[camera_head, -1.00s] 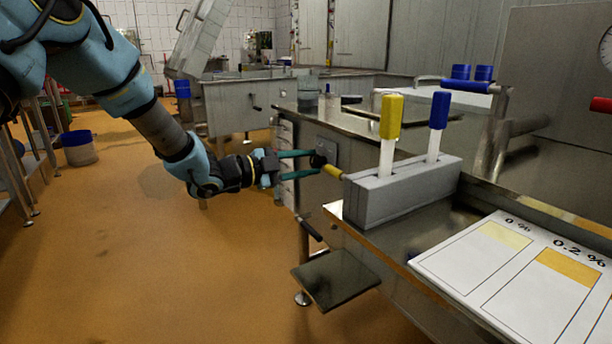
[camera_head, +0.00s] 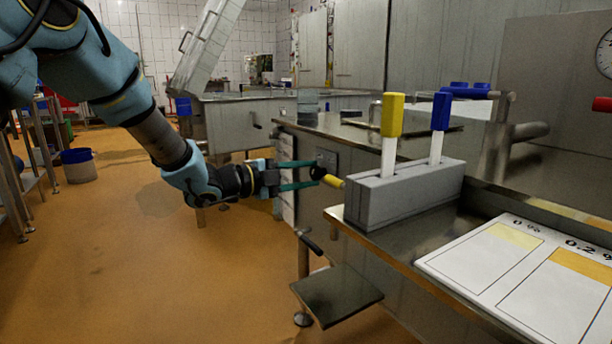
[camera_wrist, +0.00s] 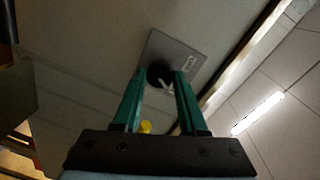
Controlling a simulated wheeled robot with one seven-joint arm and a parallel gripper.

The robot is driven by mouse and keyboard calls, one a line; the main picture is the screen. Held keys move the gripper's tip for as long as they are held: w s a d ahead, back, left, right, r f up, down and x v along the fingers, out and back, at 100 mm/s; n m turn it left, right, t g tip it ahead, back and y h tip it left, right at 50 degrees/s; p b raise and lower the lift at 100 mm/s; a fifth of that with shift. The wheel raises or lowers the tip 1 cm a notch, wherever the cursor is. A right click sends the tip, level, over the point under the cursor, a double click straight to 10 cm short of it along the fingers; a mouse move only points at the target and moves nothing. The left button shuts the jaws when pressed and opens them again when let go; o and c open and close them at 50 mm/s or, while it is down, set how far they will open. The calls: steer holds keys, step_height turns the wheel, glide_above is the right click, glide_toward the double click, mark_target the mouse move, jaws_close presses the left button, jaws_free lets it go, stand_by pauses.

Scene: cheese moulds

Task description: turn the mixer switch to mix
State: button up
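The mixer switch is a black round knob (camera_wrist: 158,74) with a white pointer, on a square grey plate (camera_wrist: 190,50) with a small unreadable label. In the head view the knob (camera_head: 317,173) shows on the side wall of a steel unit, in front of its plate (camera_head: 327,158). My gripper (camera_wrist: 160,75) has two green fingers, spread apart, with the tips at either side of the knob. I cannot tell whether they touch it. In the head view my gripper (camera_head: 313,174) reaches the knob from the left.
A yellow handle end (camera_head: 334,181) sticks out just below the knob, close to the lower finger. A grey block (camera_head: 400,197) holding a yellow-handled and a blue-handled tool stands on the steel table at right. A chart (camera_head: 510,262) lies in front. Open floor is at left.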

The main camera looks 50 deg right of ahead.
steer(key=o, duration=0.5)
steer(key=shift+c, duration=0.2)
steer(key=p+v, duration=0.1)
steer(key=v, duration=0.9)
steer(key=shift+a+p, duration=0.35)
steer(key=shift+p, duration=0.05)
steer(key=shift+w, duration=0.25)
